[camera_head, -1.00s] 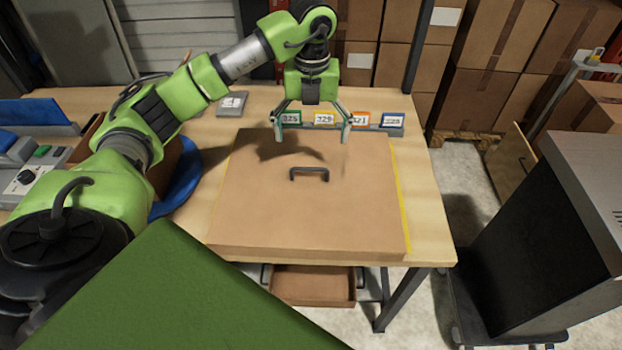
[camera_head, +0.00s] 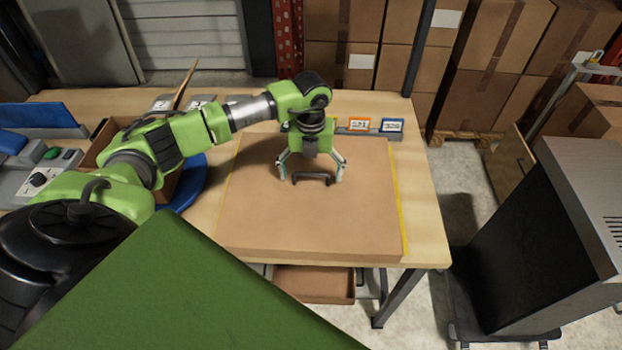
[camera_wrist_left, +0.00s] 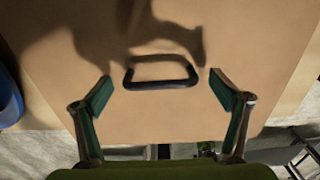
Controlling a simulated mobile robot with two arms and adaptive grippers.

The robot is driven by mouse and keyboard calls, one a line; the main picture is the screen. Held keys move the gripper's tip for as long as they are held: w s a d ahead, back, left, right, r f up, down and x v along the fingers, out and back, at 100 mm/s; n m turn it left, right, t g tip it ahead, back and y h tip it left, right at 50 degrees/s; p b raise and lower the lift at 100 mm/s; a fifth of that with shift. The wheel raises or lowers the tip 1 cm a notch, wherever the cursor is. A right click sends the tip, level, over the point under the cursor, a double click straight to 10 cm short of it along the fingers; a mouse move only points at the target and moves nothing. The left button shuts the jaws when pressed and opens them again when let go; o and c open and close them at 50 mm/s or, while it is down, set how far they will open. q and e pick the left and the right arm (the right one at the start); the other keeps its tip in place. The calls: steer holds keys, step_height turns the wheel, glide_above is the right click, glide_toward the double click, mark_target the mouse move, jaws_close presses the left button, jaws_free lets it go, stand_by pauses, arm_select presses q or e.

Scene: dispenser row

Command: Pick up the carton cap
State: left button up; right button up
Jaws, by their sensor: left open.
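The carton cap (camera_head: 310,225) is a large flat brown lid lying on the wooden table, with a dark U-shaped handle (camera_head: 311,178) standing near its middle. My left gripper (camera_head: 310,174) is open, with its fingers pointing down on either side of the handle, near its height. In the left wrist view the handle (camera_wrist_left: 161,82) lies ahead of and between the two spread green fingertips (camera_wrist_left: 162,92), with a gap on both sides. Nothing is between the fingers' pads in contact. My right gripper is not in view.
Numbered cards (camera_head: 392,126) stand along the table's back edge. A brown open box and a blue round thing (camera_head: 188,185) are at the cap's left. A dark cabinet (camera_head: 540,230) stands right of the table, across a floor gap. Cartons are stacked behind.

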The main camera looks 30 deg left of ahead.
arm_select(q)
steer(key=c, duration=1.6)
steer(key=shift+c, duration=1.4)
steer(key=shift+r, duration=0.1)
